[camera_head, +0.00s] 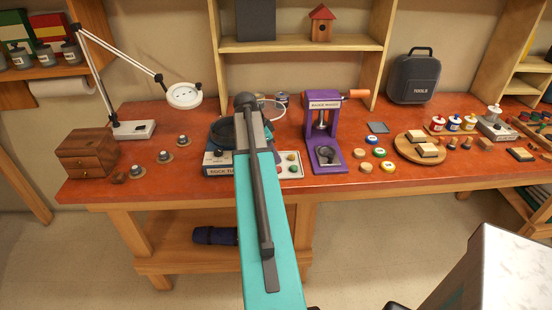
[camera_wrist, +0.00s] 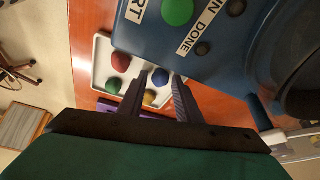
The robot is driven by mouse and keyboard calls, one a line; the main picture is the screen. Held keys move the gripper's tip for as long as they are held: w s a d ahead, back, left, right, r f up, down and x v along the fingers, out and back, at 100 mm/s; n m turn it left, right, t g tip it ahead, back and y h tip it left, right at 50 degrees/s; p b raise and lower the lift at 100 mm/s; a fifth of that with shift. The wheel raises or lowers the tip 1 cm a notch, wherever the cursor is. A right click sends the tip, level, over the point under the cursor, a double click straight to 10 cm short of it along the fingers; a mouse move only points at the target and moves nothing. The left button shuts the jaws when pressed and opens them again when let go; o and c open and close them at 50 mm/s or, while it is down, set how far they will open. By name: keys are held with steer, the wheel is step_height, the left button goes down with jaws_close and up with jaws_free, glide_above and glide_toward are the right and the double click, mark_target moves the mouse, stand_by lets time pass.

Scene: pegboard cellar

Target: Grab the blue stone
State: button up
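The blue stone (camera_wrist: 160,77) lies in a white tray (camera_wrist: 101,60) with a red stone (camera_wrist: 121,61), a green stone (camera_wrist: 113,86) and a yellow stone (camera_wrist: 149,98). In the wrist view my gripper (camera_wrist: 161,80) is open, its two dark fingers on either side of the blue stone in the picture. Whether they touch it or are still above it I cannot tell. Nothing is held. In the head view the white tray (camera_head: 298,174) shows just right of my teal arm, which hides my gripper; I cannot make out the blue stone there.
The blue rock tumbler (camera_head: 216,160) stands beside the tray; its panel with a green button (camera_wrist: 178,11) is close to my fingers in the wrist view. A purple press (camera_head: 322,120) stands right of the tray. A wooden drawer box (camera_head: 85,155) is at the left.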

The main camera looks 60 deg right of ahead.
jaws_close()
steer(key=shift+r, duration=0.15)
steer(key=shift+r+b, duration=0.8)
steer(key=shift+r, duration=0.75)
steer(key=s+a+r+b, duration=0.1)
steer(key=s+a+b, duration=0.2)
steer(key=s+a, duration=0.6)
steer(key=a, duration=0.4)
steer(key=shift+r+b, duration=0.3)
steer(key=shift+b, duration=0.05)
steer(key=shift+s, duration=0.1)
